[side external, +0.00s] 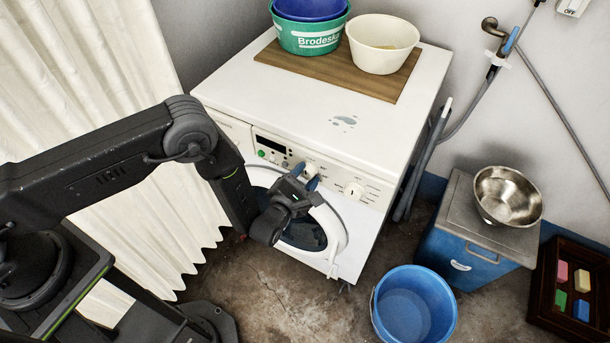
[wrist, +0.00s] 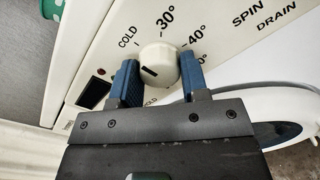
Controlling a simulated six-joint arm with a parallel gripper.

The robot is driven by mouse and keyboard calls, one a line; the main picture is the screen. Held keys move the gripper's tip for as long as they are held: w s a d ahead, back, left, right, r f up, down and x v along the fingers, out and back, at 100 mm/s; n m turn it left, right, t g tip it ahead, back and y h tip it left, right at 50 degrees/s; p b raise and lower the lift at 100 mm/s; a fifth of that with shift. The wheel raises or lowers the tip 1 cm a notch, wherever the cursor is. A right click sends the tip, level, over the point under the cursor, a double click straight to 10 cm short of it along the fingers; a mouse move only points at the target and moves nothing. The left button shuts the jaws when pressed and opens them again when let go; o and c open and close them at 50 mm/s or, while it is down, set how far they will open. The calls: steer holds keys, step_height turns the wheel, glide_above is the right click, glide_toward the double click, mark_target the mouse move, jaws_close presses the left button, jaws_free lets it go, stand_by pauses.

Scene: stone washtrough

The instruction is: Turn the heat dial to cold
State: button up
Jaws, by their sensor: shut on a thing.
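The heat dial (wrist: 158,62) is a white round knob on the washing machine's panel, with COLD, 30°, 40° and a partly covered further mark printed around it. A short dark line on its face slants left and slightly up, roughly toward the COLD side; the exact setting is hard to read. My gripper (wrist: 155,80) has its blue fingers on either side of the dial, shut on it. In the side external view, my gripper (side external: 306,177) reaches the front panel of the white washing machine (side external: 270,90), and its fingers partly hide the dial.
A second white knob (side external: 354,191) sits to the right on the panel. A wooden board (side external: 290,66) on top carries a green tub (side external: 310,38) and a cream bowl (side external: 383,42). A blue bucket (side external: 413,305) stands on the floor; a white curtain (side external: 90,100) hangs left.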

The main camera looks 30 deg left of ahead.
steer(key=o, duration=0.9)
steer(key=s, duration=1.4)
steer(key=shift+w, duration=0.1)
